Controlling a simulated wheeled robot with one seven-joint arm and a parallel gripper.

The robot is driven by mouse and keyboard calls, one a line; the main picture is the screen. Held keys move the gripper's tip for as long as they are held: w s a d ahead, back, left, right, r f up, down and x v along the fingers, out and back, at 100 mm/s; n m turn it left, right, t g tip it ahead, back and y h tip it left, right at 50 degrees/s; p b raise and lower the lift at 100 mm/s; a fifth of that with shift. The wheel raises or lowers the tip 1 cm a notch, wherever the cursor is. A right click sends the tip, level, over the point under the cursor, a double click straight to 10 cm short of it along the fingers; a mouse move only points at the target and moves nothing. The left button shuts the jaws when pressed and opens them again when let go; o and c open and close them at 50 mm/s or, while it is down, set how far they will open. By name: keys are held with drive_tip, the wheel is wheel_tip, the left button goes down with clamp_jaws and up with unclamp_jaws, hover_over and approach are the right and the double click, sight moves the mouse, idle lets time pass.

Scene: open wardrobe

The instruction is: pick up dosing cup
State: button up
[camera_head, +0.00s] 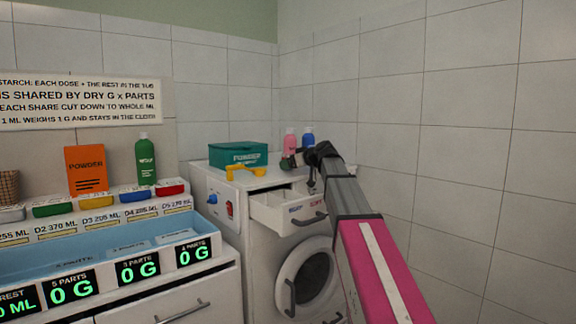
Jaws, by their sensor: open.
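I cannot make out for certain which thing is the dosing cup. A small yellow thing (244,173) lies on top of the washing machine, in front of the teal powder box (238,155); its shape is too small to name. My gripper (300,163) is the dark end of my arm. It appears above the back of the open white drawer (272,205), in front of the pink bottle (291,140) and blue bottle (308,138). It is open. I cannot tell whether anything lies between its fingers, and my arm hides the machine's right side.
The washing machine (260,265) stands against the tiled corner. To the left, a counter holds a blue tray (100,262) with green number displays, coloured lidded containers, an orange powder box (87,170) and a green bottle (146,160). A tiled wall is close on the right.

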sight(290, 170)
drive_tip(key=shift+w+a, duration=0.1)
drive_tip(key=c, duration=1.1)
drive_tip(key=shift+o, duration=0.2)
drive_tip(key=shift+r, duration=0.45)
drive_tip(key=r, duration=0.3)
drive_tip(key=shift+s+a+r, duration=0.2)
drive_tip(key=shift+r, duration=0.05)
drive_tip(key=s+a+r, duration=0.6)
drive_tip(key=s+a, duration=0.1)
drive_tip(key=a, duration=0.1)
drive_tip(key=shift+a+r, duration=0.25)
drive_tip(key=shift+a, duration=0.05)
